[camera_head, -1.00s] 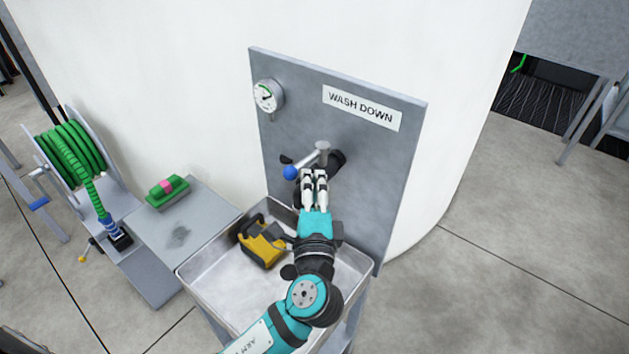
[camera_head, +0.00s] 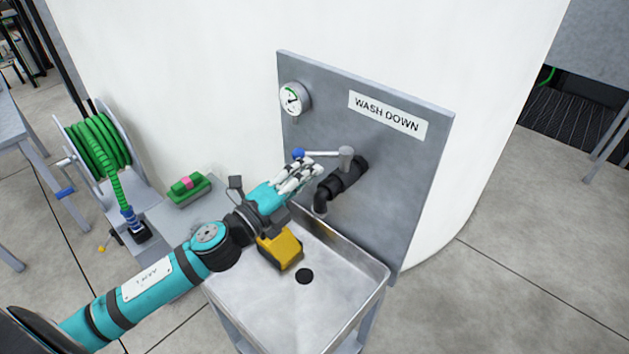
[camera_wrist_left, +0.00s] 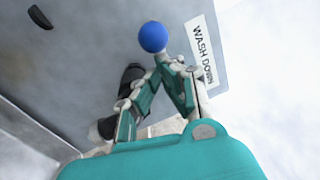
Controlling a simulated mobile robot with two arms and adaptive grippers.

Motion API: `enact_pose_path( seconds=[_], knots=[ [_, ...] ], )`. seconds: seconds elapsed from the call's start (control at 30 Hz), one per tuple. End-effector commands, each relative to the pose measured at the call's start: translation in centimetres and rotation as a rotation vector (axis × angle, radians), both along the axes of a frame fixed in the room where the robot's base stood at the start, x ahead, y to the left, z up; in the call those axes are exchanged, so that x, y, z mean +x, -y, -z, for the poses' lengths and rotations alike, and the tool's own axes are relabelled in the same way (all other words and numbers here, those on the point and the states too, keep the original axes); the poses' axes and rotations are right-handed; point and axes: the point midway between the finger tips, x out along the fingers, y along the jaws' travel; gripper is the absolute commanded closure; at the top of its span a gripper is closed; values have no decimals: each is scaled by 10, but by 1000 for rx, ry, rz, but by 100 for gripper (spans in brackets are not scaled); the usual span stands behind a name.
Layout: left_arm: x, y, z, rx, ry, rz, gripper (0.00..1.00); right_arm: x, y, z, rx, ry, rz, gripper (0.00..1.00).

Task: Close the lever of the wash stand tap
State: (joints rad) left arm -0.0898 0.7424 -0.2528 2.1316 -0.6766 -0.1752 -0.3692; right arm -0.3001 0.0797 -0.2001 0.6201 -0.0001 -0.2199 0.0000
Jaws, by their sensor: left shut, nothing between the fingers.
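The tap is a black pipe with a downturned spout (camera_head: 335,188) on the grey "WASH DOWN" panel (camera_head: 400,180). Its silver lever (camera_head: 325,153) points left across the panel and ends in a blue ball knob (camera_head: 299,154). My left gripper (camera_head: 312,171) is shut and empty, just below the lever and its knob. In the left wrist view the blue knob (camera_wrist_left: 153,37) shows just beyond the closed fingertips (camera_wrist_left: 163,60); I cannot tell whether they touch it. My right gripper is not in view.
A metal sink (camera_head: 335,300) stands below the tap, with a yellow and black object (camera_head: 281,250) in it. A gauge (camera_head: 294,99) is on the panel's upper left. A green hose reel (camera_head: 98,142) and a green brush (camera_head: 188,188) are at left. The sink's right side is clear.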

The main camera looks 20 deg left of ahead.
Motion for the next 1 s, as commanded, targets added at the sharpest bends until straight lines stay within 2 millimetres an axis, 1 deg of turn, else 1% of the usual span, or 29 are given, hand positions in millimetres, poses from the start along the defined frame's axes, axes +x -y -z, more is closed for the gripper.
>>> enact_pose_path(
  seconds=[0.03, 0.17, 0.2, 0.4, 0.6, 0.73, 1.0],
  knots=[
    [1, -1, 2, -3, 1, 0, 100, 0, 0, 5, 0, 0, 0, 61],
    [6, -6, 3, -1, 1, -2, 100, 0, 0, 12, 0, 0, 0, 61],
    [9, -10, 3, 8, 2, 53, 100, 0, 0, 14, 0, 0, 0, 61],
    [17, -16, 4, 3, 1, 288, 100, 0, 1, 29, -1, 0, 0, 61],
    [26, -22, 4, 2, 3, 434, 100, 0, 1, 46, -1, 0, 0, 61],
    [32, -25, 2, 0, 2, 537, 100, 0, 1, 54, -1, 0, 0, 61],
    [39, -26, 1, -2, 0, 530, 100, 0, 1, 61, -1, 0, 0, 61]
  ],
)
